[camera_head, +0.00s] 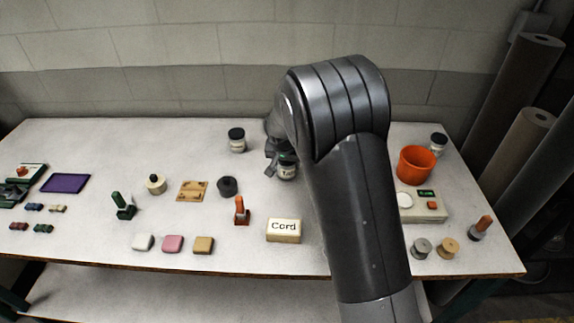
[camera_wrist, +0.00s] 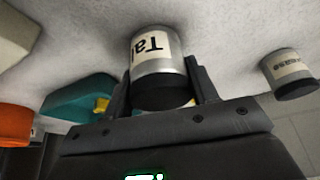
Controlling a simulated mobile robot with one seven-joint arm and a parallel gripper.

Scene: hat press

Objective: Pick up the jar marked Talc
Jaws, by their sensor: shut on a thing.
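In the head view the held jar (camera_head: 287,171) shows at the middle of the table, partly hidden by my gripper (camera_head: 282,158) and arm. I cannot tell whether its base touches the table.
Another dark-lidded jar (camera_head: 237,140) stands to the left; its label in the wrist view (camera_wrist: 290,70) is partly readable. A third jar (camera_head: 438,143) stands behind the orange bucket (camera_head: 415,164). A teal item (camera_wrist: 80,98) lies near my gripper. The Cord box (camera_head: 284,230) is in front.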

